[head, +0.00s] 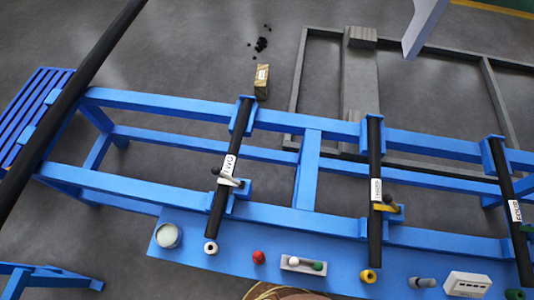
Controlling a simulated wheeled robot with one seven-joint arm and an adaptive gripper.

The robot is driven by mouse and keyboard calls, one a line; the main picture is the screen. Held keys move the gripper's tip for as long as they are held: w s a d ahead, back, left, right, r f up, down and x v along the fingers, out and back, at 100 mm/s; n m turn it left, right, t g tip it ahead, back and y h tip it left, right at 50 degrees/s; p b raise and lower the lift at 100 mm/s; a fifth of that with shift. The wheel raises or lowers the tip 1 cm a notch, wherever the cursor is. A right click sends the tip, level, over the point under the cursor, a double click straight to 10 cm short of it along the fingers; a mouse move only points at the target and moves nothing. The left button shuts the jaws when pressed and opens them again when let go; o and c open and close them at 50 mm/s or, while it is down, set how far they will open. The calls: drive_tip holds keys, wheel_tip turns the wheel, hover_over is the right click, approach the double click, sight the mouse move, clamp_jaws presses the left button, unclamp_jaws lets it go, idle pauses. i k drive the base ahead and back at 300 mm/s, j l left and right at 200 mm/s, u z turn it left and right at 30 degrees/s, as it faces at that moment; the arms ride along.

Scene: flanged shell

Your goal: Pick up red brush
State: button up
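A small round red object (258,257) sits on the blue shelf along the front of the blue rack. It is the only clearly red thing in view; it is too small to tell whether it is a brush. It lies between a black rod with a white end and a small grey tray. My gripper is not in view.
Black rods labelled TWO (217,205) and others rest across the blue frame (310,170). A jar (167,236), a small tray (303,265) and a white box (467,284) stand on the shelf. A long black bar (70,95) crosses the left. A pale slanted piece (425,25) hangs at top right.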

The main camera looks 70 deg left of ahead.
sight(258, 255)
drive_tip(key=k+l+u, duration=0.1)
drive_tip(key=k+u, duration=0.2)
drive_tip(key=k, duration=0.15)
drive_tip(key=k+u, duration=0.25)
drive_tip(key=k, duration=0.25)
drive_tip(key=u, duration=1.35)
drive_tip(key=z, duration=1.55)
drive_tip(key=u, duration=1.5)
drive_tip(key=i+l, duration=0.15)
drive_tip(key=l, duration=0.2)
drive_tip(key=i+l+u, duration=0.1)
drive_tip(key=l, duration=0.25)
